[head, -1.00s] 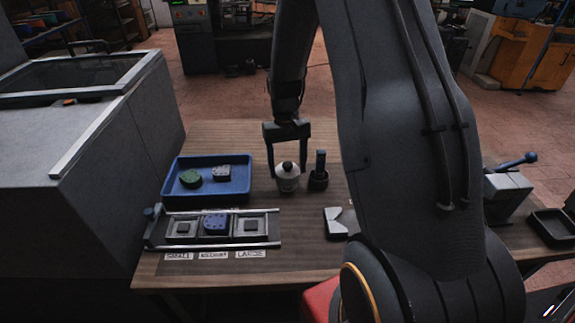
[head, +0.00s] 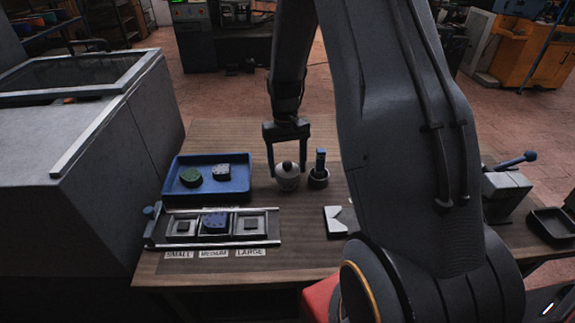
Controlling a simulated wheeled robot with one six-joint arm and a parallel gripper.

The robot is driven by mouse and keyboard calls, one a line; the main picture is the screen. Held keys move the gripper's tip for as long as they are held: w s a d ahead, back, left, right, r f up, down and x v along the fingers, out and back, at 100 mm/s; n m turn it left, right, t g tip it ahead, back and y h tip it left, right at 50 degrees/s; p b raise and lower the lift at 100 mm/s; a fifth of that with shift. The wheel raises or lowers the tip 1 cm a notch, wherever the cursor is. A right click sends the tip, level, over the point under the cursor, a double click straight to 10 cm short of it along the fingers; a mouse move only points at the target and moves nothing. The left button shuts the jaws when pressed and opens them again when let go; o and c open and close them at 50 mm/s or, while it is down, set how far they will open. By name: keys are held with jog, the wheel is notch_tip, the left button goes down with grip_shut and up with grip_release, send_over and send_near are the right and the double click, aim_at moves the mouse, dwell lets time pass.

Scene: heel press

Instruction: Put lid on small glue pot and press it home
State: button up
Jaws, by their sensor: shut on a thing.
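A small pale pot (head: 289,186) stands on the wooden bench, right of the blue tray. A pale rounded lid (head: 287,172) with a dark knob is at its top, between my fingers. My gripper (head: 287,170) points down with one finger on each side and is shut on the lid. The lid looks roughly level, but I cannot tell whether it is fully seated on the pot.
A dark cup (head: 318,180) with a blue-handled tool stands close to the right. The blue tray (head: 240,190) holds a green and a grey piece. A fixture (head: 273,242) labelled small, medium and large lies in front. A grey-white block (head: 338,222) sits front right.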

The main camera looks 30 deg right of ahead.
aim_at(287, 164)
jog(key=shift+f, duration=0.1)
jog(key=o, duration=1.2)
jog(key=shift+r+p, duration=2.45)
jog(key=shift+r, duration=1.15)
jog(key=s+a+r+t+b, duration=0.1)
jog(key=s+a+b, duration=0.1)
jog(key=s, duration=0.3)
jog(key=s+a+r+n+t+b, duration=0.1)
jog(key=s+a+r+b, duration=0.1)
jog(key=s+a, duration=0.3)
jog(key=s+a+r+n+b, duration=0.1)
jog(key=s+a+b, duration=0.1)
jog(key=s, duration=0.4)
jog(key=shift+a+r+t, duration=0.15)
jog(key=shift+a+t, duration=0.25)
jog(key=shift+a, duration=0.5)
